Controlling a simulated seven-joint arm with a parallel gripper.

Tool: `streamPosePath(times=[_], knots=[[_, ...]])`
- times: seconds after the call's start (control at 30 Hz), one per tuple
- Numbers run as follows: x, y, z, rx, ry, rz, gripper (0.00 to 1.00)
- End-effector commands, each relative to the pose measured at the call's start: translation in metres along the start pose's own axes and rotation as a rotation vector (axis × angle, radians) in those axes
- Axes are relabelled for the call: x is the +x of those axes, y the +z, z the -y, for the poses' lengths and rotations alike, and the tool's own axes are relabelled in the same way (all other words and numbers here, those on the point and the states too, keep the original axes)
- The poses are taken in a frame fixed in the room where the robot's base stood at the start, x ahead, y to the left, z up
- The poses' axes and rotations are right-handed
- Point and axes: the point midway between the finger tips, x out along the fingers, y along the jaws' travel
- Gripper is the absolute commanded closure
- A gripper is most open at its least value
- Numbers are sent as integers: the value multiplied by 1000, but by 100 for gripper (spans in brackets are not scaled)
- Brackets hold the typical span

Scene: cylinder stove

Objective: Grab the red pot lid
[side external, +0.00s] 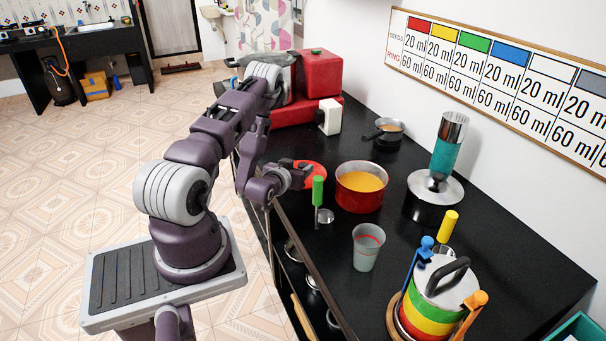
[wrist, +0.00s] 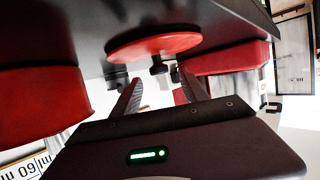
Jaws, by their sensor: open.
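The red pot lid (side external: 316,172) lies flat on the black counter, just left of the red pot (side external: 361,188), which holds orange-yellow contents. In the wrist view, the lid (wrist: 150,46) is a red disc with a dark knob (wrist: 158,68). My gripper (side external: 302,177) is at the lid and partly covers it in the side view. In the wrist view, my gripper (wrist: 160,77) is open, with a finger to each side of the knob in the picture. Whether the fingers touch the lid is unclear. The red pot's side (wrist: 40,105) shows at left.
A green-handled scoop (side external: 318,192) stands close in front of the lid. A clear cup (side external: 366,247) and a striped pot (side external: 432,305) are nearer. A red machine (side external: 320,75) and white box (side external: 329,116) stand behind. The counter's edge runs just left of the lid.

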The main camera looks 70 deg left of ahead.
Motion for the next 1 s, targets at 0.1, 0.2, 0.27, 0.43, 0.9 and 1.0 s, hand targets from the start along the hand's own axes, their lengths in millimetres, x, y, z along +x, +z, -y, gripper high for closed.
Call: streamPosePath(times=[0.1, 0.2, 0.27, 0.43, 0.9, 1.0], knots=[[23, 4, 0, 0, 1, -3, 48], [39, 5, 0, 0, 1, -2, 48], [45, 5, 0, 1, 0, 0, 48], [47, 5, 0, 0, -1, 2, 48], [47, 5, 0, 0, 0, 1, 100], [47, 5, 0, 0, 0, 1, 100]])
